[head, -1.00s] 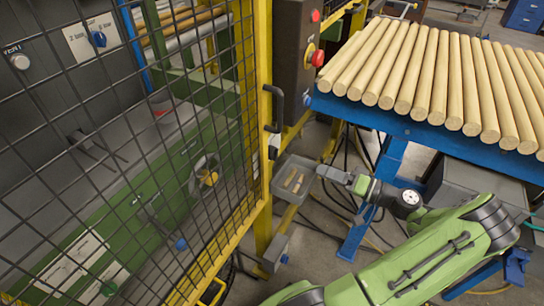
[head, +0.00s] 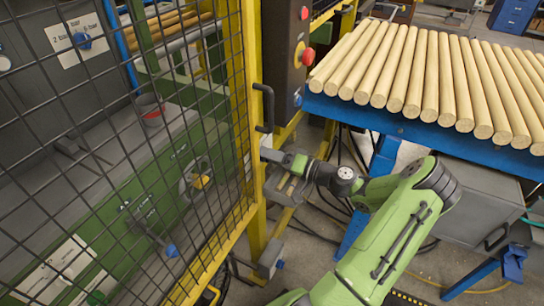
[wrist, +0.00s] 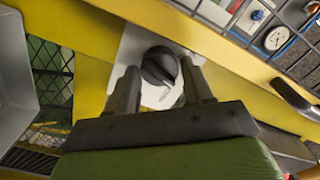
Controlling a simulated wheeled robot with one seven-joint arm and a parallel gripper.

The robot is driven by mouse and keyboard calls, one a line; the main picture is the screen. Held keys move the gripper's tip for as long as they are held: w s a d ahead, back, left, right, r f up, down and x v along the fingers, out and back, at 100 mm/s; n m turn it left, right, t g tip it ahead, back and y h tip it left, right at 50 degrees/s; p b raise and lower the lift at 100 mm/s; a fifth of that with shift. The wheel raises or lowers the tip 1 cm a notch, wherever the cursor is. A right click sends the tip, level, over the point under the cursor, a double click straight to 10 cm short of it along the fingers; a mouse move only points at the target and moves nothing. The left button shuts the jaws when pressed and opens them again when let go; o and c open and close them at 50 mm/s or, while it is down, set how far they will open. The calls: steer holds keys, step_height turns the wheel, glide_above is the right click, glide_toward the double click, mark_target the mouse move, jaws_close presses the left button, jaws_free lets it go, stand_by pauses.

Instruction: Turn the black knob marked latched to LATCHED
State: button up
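The black knob (wrist: 159,66) sits on a pale plate (wrist: 131,46) fixed to the yellow post, in the wrist view. Marks on the plate beside the knob are too small to read. My gripper (wrist: 159,72) is open, with one finger on each side of the knob. I cannot tell whether the fingers touch it. In the head view my gripper (head: 272,156) is at the yellow guard post, below the black door handle (head: 264,108). The knob is hidden there.
A yellow-framed mesh guard (head: 120,150) stands on the left. A dark control box (head: 285,45) with red buttons is above my gripper. A small grey tray (head: 291,190) is just under the arm. A blue rack (head: 420,128) of wooden rods is on the right.

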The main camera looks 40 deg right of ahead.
steer(key=c, duration=0.6)
steer(key=shift+c, duration=0.2)
steer(key=shift+m+p, duration=0.3)
steer(key=shift+p, duration=0.05)
steer(key=shift+m+p, duration=2.35)
steer(key=shift+m, duration=0.35)
steer(key=shift+f, duration=0.1)
steer(key=o, duration=0.8)
